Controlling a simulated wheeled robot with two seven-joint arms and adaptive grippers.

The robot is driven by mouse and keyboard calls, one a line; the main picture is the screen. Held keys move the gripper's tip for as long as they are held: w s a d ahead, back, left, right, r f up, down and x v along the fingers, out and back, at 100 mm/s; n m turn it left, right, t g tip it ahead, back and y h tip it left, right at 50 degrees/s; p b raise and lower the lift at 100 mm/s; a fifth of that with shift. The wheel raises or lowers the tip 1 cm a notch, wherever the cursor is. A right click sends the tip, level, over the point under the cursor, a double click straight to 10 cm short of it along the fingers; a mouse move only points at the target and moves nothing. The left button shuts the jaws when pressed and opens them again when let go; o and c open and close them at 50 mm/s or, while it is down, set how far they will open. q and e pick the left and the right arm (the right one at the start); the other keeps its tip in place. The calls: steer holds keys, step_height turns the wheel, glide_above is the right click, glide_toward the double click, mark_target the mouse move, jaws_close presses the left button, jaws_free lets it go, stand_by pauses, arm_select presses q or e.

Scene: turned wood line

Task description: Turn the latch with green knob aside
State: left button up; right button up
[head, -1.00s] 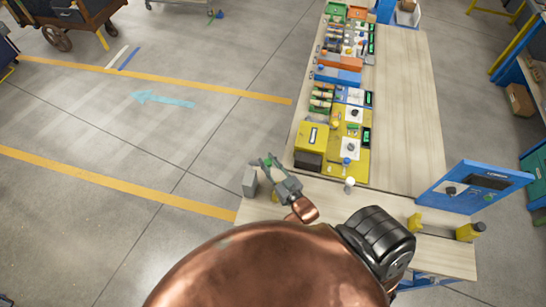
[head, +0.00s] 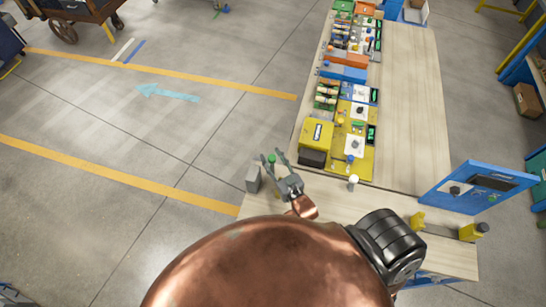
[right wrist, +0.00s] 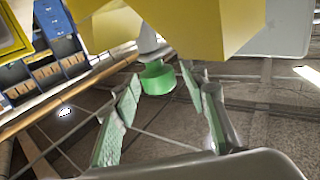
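The green knob (head: 271,159) shows at the bench's near left corner, between the fingertips of my right gripper (head: 273,156). In the right wrist view the knob (right wrist: 157,79) is a short green cylinder below a grey cone-shaped part (right wrist: 148,45). A yellow part (right wrist: 175,25) above hides what the cone joins. My right gripper (right wrist: 160,88) is open, with one green-padded finger on each side of the knob and gaps visible. Contact with the knob does not show. The latch's arm cannot be made out. My left gripper is not in view.
A grey block (head: 253,179) stands just left of my right gripper. A white-topped peg (head: 353,181) and a blue framed panel (head: 478,188) stand to the right.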

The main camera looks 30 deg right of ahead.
steer(key=s, duration=1.2)
steer(key=shift+a, duration=0.3)
